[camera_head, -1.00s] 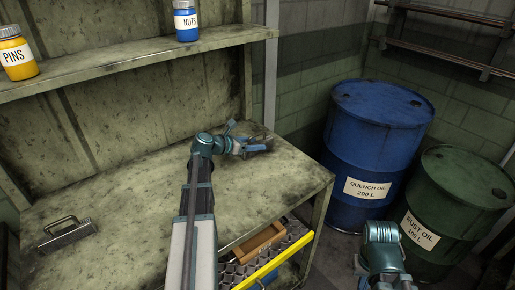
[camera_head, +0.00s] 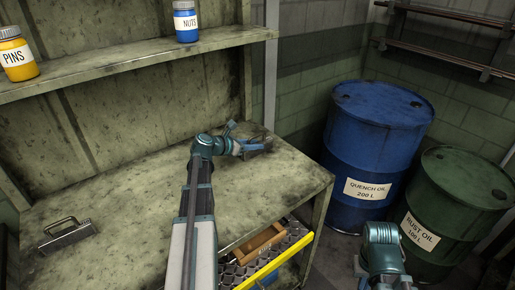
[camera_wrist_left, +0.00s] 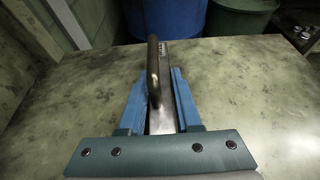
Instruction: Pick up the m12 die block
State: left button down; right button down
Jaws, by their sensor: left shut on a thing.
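A grey metal die block (camera_wrist_left: 162,110) with a bar handle on top is between the blue fingers of my left gripper (camera_wrist_left: 157,84) in the left wrist view. The fingers are shut on it. A small marking shows on its far end, too small to read. In the head view this block (camera_head: 262,139) is at the far right of the bench, partly hidden by my left gripper (camera_head: 252,146). It appears to be at the bench top; I cannot tell whether it touches. A second grey block with a handle (camera_head: 68,236) lies at the bench's left. My right gripper is not seen.
The worn bench (camera_head: 130,210) is mostly clear. A shelf above holds a yellow PINS jar (camera_head: 18,58) and a blue NUTS jar (camera_head: 186,24). A drawer with a yellow front (camera_head: 272,264) is open below. Blue (camera_head: 375,130) and green (camera_head: 455,205) drums stand to the right.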

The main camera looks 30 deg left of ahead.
aim_at(257, 135)
pick_arm(q)
jog(key=shift+r, duration=0.1)
dwell(0.7)
notch_tip(257, 135, up, 4)
jog(key=p, duration=0.4)
jog(key=s+d, duration=0.1)
jog(key=s, duration=0.4)
jog(key=s+d, duration=0.1)
jog(key=s, duration=0.4)
jog(key=s+d+r+p, duration=0.1)
jog(key=s, duration=0.4)
jog(key=shift+s+d, duration=0.25)
jog(key=shift+d, duration=0.15)
